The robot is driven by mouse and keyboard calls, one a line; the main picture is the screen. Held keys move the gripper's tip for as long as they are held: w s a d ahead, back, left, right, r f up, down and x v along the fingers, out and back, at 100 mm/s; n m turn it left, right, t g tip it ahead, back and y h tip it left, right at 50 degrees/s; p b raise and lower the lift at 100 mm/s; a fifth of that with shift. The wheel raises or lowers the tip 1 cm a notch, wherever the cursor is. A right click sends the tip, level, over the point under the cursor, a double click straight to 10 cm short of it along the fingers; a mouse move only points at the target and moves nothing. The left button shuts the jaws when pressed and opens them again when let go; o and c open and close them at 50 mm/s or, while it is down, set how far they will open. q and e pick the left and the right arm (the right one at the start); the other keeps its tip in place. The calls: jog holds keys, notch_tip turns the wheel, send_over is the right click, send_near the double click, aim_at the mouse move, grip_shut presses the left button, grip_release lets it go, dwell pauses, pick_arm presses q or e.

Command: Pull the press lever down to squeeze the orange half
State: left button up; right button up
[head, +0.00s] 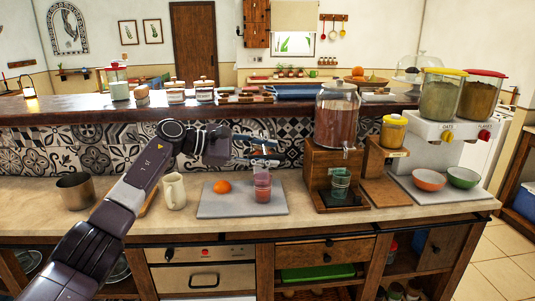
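A whole-looking orange (221,187) sits on a grey board (236,211) on the counter. A clear glass with reddish contents (262,190) stands on the board to its right. My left arm reaches in from the lower left. My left gripper (268,151) points right, over the top of the glass; its fingers look spread one above the other, with nothing visible held between them. I cannot tell whether it touches the glass rim. I cannot make out a press, a lever or a cut orange half. My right gripper is out of view.
A drink dispenser (337,115) on a wooden stand has a green glass (340,183) under its tap. Left of the board are a white pitcher (174,190) and a metal pot (75,191). A tiled backsplash and raised ledge (60,116) stand behind. Two bowls (429,180) lie right.

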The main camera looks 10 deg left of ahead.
pick_arm(q)
jog(key=v, duration=1.2)
jog(key=shift+f, duration=0.15)
dwell(0.3)
